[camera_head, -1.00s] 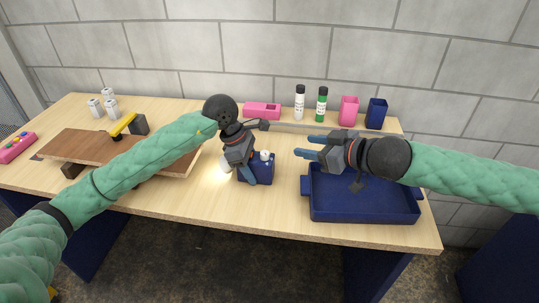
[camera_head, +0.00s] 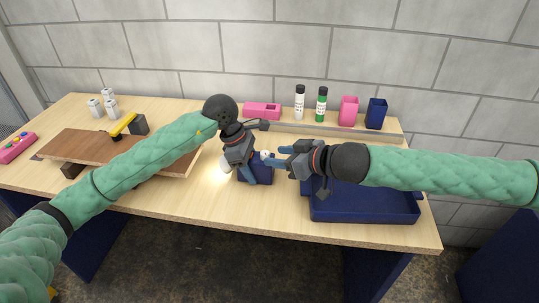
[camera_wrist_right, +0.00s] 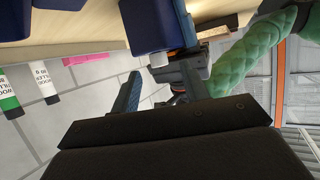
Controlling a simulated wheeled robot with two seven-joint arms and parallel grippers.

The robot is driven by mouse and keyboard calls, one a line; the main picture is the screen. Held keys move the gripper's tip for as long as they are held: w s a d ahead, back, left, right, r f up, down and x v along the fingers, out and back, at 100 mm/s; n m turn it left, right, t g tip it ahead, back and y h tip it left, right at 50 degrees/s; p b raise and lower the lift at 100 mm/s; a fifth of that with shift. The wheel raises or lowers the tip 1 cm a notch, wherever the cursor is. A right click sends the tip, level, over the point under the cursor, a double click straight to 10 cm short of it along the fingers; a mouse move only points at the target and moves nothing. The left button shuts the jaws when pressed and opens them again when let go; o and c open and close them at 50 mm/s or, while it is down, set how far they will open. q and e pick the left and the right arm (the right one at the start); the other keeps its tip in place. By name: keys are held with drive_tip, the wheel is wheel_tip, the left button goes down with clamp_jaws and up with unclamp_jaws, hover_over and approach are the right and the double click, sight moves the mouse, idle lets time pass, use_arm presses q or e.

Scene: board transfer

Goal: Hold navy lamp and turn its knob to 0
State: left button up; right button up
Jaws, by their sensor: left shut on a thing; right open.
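The navy lamp (camera_head: 262,178) stands on the table near the middle, with its light glowing on its left side. Its small white knob (camera_head: 265,154) is on top. My left gripper (camera_head: 249,178) is shut on the lamp's body and covers part of it. My right gripper (camera_head: 268,158) is open, its blue fingertips close by the knob from the right. In the right wrist view the lamp (camera_wrist_right: 147,27) is upside down at the top, and the white knob (camera_wrist_right: 159,60) appears between my two open fingers. I cannot tell whether either finger touches it.
A navy tray (camera_head: 365,216) lies right of the lamp, under my right arm. A brown board (camera_head: 75,146) is at the left. Behind stand a pink box (camera_head: 262,108), white and green bottles (camera_head: 321,105), and pink and navy cups (camera_head: 376,114). The front table strip is clear.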

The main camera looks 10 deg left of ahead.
sight(268, 156)
drive_tip(key=shift+x, duration=1.9)
clamp_jaws()
